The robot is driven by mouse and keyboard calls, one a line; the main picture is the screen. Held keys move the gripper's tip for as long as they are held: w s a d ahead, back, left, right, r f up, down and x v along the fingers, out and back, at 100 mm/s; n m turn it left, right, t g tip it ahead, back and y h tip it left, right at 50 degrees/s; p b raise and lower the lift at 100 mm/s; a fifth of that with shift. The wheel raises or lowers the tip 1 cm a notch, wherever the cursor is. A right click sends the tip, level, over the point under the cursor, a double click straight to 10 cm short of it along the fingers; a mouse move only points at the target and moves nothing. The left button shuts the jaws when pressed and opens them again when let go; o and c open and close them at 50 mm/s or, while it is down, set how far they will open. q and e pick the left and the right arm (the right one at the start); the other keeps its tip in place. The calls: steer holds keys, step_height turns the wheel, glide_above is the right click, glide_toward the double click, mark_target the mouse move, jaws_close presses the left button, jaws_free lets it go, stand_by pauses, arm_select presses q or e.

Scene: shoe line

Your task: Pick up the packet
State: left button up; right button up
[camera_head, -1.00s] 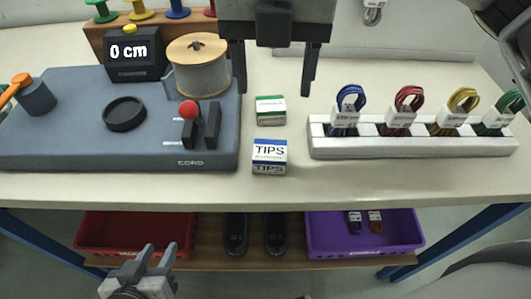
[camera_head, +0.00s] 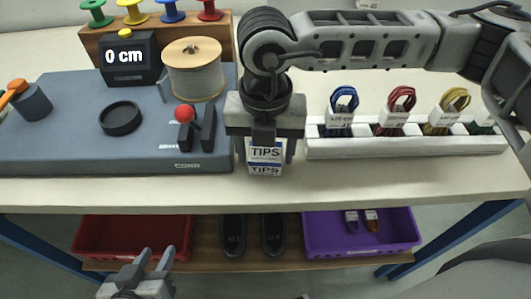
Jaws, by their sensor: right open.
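The packet, a small white and blue box marked TIPS (camera_head: 264,170), stands on the table right of the blue-grey cord station. My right gripper (camera_head: 265,158) points down over it in the head view. Its two fingers are apart, one to the left and one to the right of the packet. I cannot tell whether they touch it. The gripper body covers the packet's upper back part and hides the small green and white box behind it. My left gripper (camera_head: 154,255) is open and empty, low at the front, below the table top.
The cord station (camera_head: 70,135) carries a spool (camera_head: 195,72) and a red-knobbed lever (camera_head: 186,115). A white rack (camera_head: 400,147) with coloured lace bundles stands to the right. A red bin (camera_head: 130,235), dark shoes (camera_head: 252,235) and a purple bin (camera_head: 360,238) sit on the lower shelf.

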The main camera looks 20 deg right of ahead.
steer(key=shift+f, duration=0.45)
steer(key=shift+c, duration=0.3)
steer(key=c, duration=0.7)
